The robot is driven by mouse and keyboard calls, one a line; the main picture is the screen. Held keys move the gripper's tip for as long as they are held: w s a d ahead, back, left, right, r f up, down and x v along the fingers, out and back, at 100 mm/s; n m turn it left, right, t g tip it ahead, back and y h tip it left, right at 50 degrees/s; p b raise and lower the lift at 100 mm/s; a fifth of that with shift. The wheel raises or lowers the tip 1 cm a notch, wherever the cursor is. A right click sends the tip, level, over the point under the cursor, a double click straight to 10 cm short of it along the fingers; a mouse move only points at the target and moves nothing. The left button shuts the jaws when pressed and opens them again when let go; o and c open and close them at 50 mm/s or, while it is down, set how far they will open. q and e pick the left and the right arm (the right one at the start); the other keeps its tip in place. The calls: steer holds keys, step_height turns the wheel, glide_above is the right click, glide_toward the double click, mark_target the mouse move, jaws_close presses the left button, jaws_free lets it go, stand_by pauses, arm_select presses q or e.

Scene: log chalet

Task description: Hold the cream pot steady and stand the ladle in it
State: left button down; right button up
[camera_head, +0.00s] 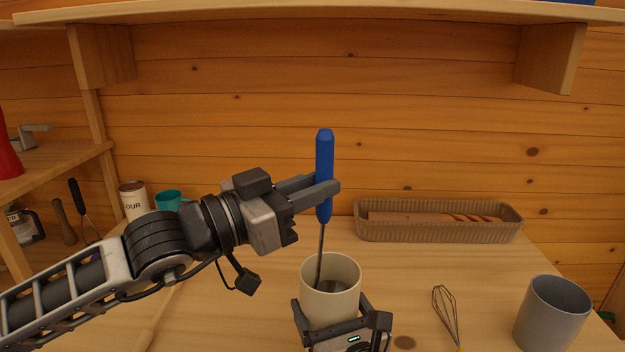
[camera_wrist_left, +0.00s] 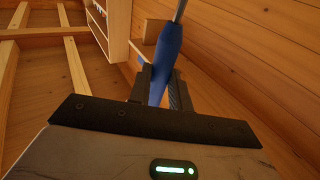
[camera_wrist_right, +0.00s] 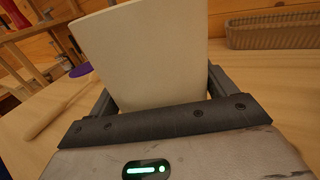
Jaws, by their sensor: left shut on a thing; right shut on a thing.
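The cream pot (camera_head: 332,296) stands upright at the front middle of the table. My right gripper (camera_head: 338,322) is shut on it, with one finger on each side; the pot also fills the middle of the right wrist view (camera_wrist_right: 145,55). The ladle (camera_head: 324,165) has a blue handle and a thin dark shaft. My left gripper (camera_head: 328,187) is shut on the lower part of the blue handle, above the pot. The ladle is near upright, its shaft reaching down inside the pot's rim. Its lower end is hidden in the pot. The handle also shows in the left wrist view (camera_wrist_left: 165,60).
A grey pot (camera_head: 552,315) and a whisk (camera_head: 448,315) are at the right. A brown basket (camera_head: 438,232) lies along the back wall. A flour canister (camera_head: 134,200) and a teal cup (camera_head: 169,200) stand at the back left. A shelf (camera_head: 330,14) spans above.

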arm_select(q)
steer(key=shift+f, duration=2)
steer(key=c, duration=1.2)
jaws_free()
steer(key=shift+a, duration=0.1)
glide_toward(317, 213)
steer(key=v, duration=0.3)
steer(key=shift+r, duration=0.1)
